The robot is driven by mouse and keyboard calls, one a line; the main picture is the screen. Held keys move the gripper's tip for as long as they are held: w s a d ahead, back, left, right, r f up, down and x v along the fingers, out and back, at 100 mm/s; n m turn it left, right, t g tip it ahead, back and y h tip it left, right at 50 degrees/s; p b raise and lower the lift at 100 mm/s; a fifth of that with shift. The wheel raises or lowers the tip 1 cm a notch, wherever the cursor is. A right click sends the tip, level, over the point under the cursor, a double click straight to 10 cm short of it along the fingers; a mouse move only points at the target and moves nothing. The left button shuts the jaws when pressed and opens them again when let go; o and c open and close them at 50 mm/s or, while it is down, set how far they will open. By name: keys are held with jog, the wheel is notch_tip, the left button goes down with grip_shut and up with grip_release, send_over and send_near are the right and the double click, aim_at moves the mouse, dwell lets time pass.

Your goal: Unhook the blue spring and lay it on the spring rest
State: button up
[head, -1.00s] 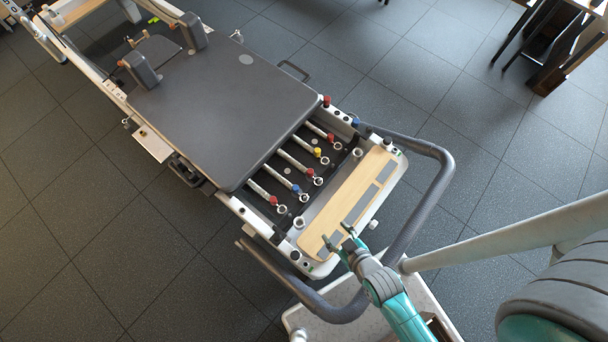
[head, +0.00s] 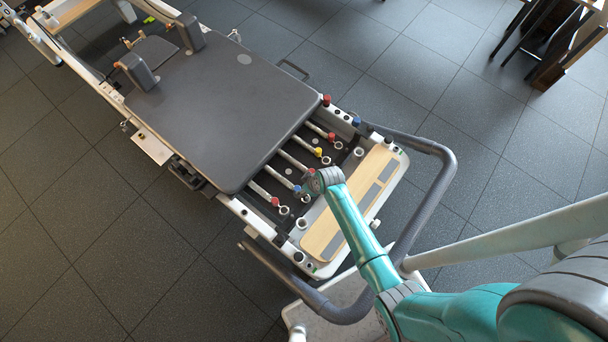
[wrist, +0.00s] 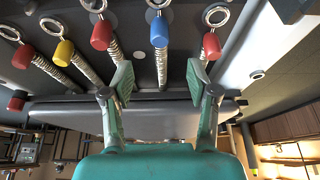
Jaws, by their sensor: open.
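The blue spring (head: 297,188), a silver coil with a blue end cap, lies in the row of springs between two red-capped ones. In the wrist view the blue spring (wrist: 159,32) stands in the middle, its end ring at the top edge. My gripper (wrist: 160,78) is open and empty. Its two fingers appear on either side of the blue spring's coil, apart from it. In the head view my wrist hides the fingers, just right of the blue cap. I cannot tell which part is the spring rest; a wooden board (head: 318,235) with dark pads lies beyond the spring ends.
Red-capped springs (wrist: 101,35) (wrist: 211,45) flank the blue one closely. A yellow-capped spring (head: 318,152) lies farther along the row. The dark carriage (head: 220,110) covers the springs' other ends. A grey curved bar (head: 430,210) wraps around the frame's end.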

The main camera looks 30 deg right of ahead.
aim_at(298, 189)
jog(key=shift+x, duration=5.35)
grip_shut()
